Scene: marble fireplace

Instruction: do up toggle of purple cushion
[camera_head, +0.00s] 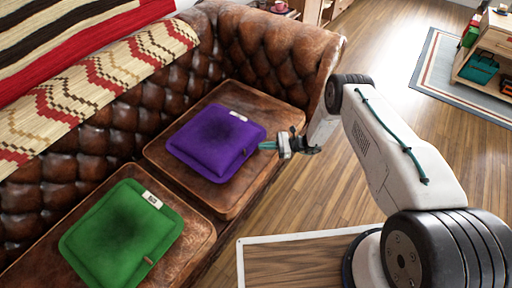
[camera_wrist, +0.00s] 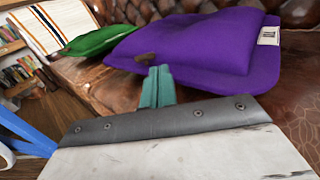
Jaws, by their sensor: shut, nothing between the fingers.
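The purple cushion (camera_head: 216,142) lies flat on the right seat of the brown leather sofa. A white label (camera_head: 238,116) is on its far edge. In the wrist view the purple cushion (camera_wrist: 205,50) fills the upper middle, its white label (camera_wrist: 269,35) at the right. A small brown toggle patch (camera_wrist: 146,58) shows on its near edge, just above my fingertips. My gripper (camera_head: 266,146) is at the cushion's right edge, its teal fingers shut and empty. The fingers (camera_wrist: 157,82) point at the cushion's edge; I cannot tell whether they touch it. Whether the toggle is fastened is unclear.
A green cushion (camera_head: 122,232) with a label and a toggle lies on the left seat. The sofa (camera_head: 270,45) has a tufted back and a raised arm at the right. A striped blanket (camera_head: 95,82) drapes over the back. Wooden floor (camera_head: 390,40) is open at the right.

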